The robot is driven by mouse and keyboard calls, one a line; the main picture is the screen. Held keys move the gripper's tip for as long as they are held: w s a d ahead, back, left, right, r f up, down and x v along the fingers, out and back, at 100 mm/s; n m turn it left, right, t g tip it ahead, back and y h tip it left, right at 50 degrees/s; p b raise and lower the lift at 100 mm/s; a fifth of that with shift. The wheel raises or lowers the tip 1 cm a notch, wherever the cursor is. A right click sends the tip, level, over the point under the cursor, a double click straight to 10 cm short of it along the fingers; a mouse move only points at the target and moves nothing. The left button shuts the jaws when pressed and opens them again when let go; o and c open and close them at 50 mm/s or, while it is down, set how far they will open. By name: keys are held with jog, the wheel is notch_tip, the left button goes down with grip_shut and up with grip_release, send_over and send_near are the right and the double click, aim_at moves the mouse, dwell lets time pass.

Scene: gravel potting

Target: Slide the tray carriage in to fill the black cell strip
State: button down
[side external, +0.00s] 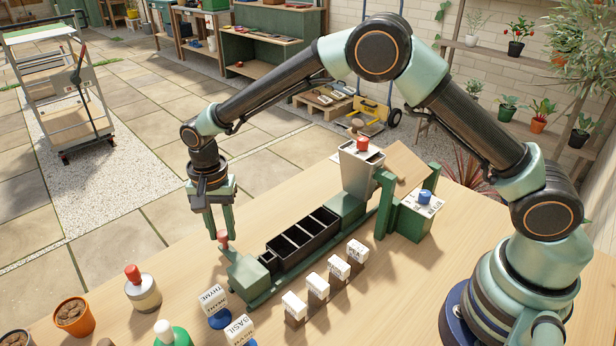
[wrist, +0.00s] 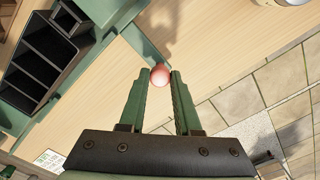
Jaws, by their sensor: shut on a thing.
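The black cell strip (side external: 303,241) lies on the green tray carriage (side external: 250,276), its open cells looking dark and empty. In the wrist view the strip (wrist: 42,58) is at the upper left. A pinkish-red knob (side external: 223,236) stands at the carriage's near-left end. My gripper (side external: 221,233) reaches down from above with its fingers shut on this knob. In the wrist view the round knob (wrist: 160,75) sits between the fingertips. The grey hopper (side external: 360,172) stands at the far end of the rail, and the strip lies outside it on the near-left side.
A green box with a blue button (side external: 425,197) stands right of the hopper. Several white-topped labels (side external: 318,286) line the strip's right side. A red-topped jar (side external: 142,288), an orange pot (side external: 73,316) and lettered blocks (side external: 214,299) stand at the front left.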

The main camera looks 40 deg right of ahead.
jog(key=d, duration=2.8)
jog(key=shift+a, duration=0.1)
jog(key=c, duration=0.6)
grip_release()
notch_tip(320, 180, up, 12)
jog(key=shift+r, duration=0.2)
